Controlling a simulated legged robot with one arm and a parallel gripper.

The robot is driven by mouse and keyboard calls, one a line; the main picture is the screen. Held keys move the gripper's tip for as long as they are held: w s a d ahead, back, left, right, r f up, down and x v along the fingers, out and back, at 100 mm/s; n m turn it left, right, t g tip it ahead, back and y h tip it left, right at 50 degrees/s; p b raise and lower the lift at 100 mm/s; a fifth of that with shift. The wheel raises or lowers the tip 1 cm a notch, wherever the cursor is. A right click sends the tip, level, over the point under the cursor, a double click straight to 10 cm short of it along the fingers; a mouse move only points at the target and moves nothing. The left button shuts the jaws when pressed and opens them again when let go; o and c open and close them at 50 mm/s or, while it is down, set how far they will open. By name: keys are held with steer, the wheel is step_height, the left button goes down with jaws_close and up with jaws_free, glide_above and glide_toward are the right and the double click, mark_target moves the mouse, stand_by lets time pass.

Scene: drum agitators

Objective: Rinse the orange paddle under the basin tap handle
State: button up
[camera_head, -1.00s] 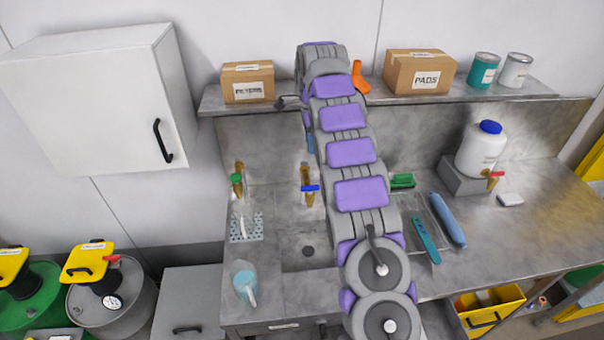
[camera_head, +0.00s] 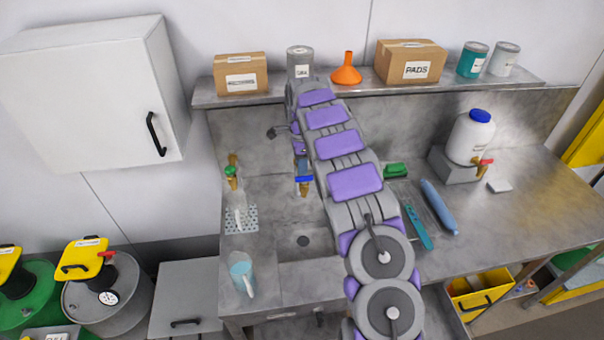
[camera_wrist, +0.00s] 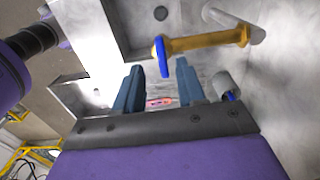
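The basin tap, a brass tap with a blue handle (camera_head: 304,181), stands at the back of the steel basin (camera_head: 290,268), left of my arm. In the wrist view its blue handle (camera_wrist: 161,56) and brass body lie just beyond my fingertips, apart from them. My gripper (camera_wrist: 161,78) shows two blue-grey fingers spread apart, with no object clearly held. A small reddish-orange patch shows in the gap, too small to identify. In the head view my arm mostly hides the gripper. I cannot make out an orange paddle in either view.
A green-handled tap (camera_head: 231,173) and a jug (camera_head: 242,272) are at the left. A teal brush (camera_head: 417,228), blue roll (camera_head: 438,207) and white jug (camera_head: 471,137) are at the right. The shelf (camera_head: 360,88) above holds boxes, cans and an orange funnel (camera_head: 346,70).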

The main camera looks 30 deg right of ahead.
mark_target(302, 177)
steer(key=f, duration=0.2)
steer(key=d+f, duration=0.1)
steer(key=f, duration=0.2)
steer(key=shift+d, duration=0.2)
steer(key=shift+d+f, duration=0.2)
steer(key=shift+d, duration=0.1)
steer(key=shift+a, duration=0.4)
steer(key=shift+a+r, duration=0.1)
steer(key=shift+a, duration=0.3)
steer(key=shift+c, duration=1.1)
steer(key=c, duration=0.3)
steer(key=shift+d, duration=0.35)
jaws_close()
